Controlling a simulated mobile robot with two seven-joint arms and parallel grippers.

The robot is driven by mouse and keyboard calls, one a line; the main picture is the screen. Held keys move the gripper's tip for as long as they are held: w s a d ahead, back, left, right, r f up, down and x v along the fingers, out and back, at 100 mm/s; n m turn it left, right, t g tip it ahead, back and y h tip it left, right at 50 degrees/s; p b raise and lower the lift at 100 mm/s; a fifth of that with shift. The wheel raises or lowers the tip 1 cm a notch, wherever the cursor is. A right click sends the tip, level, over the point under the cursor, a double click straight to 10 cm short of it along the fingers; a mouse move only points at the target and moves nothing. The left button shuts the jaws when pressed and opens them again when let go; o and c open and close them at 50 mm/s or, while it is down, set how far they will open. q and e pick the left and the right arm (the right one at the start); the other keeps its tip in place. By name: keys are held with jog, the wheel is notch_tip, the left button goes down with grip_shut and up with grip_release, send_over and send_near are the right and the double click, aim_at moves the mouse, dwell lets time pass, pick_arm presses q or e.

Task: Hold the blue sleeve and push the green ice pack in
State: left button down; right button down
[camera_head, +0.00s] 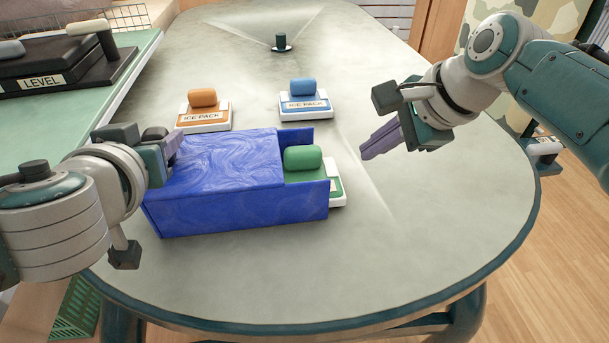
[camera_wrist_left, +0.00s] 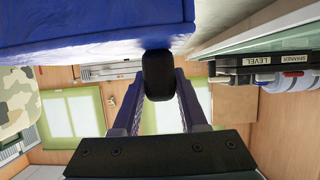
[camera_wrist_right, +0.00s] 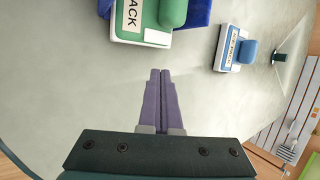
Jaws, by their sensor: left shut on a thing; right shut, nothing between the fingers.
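The blue sleeve (camera_head: 225,180) lies on the table, its open end facing right. The green ice pack (camera_head: 303,158) sits partly inside that open end, its white base showing past the sleeve's right edge. In the right wrist view the green ice pack (camera_wrist_right: 148,22) is at the top, beside a bit of the sleeve (camera_wrist_right: 198,12). My left gripper (camera_head: 174,146) is shut on a black knob (camera_wrist_left: 157,75) at the sleeve's left end. My right gripper (camera_head: 366,152) is shut and empty, above the table right of the green ice pack and apart from it.
An orange ice pack (camera_head: 203,98) and a blue ice pack (camera_head: 303,88) stand behind the sleeve. A dark round-based post (camera_head: 282,43) is at the back. A tray marked LEVEL (camera_head: 60,65) is at the left. The table front and right are clear.

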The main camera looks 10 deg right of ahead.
aim_at(328, 176)
jog(key=shift+f, duration=2.5)
jog(key=shift+a, duration=0.15)
jog(key=shift+w+a, duration=0.15)
jog(key=shift+a, duration=3.5)
jog(key=shift+d, duration=0.15)
jog(key=shift+d, duration=0.5)
jog(key=shift+r, duration=3.55)
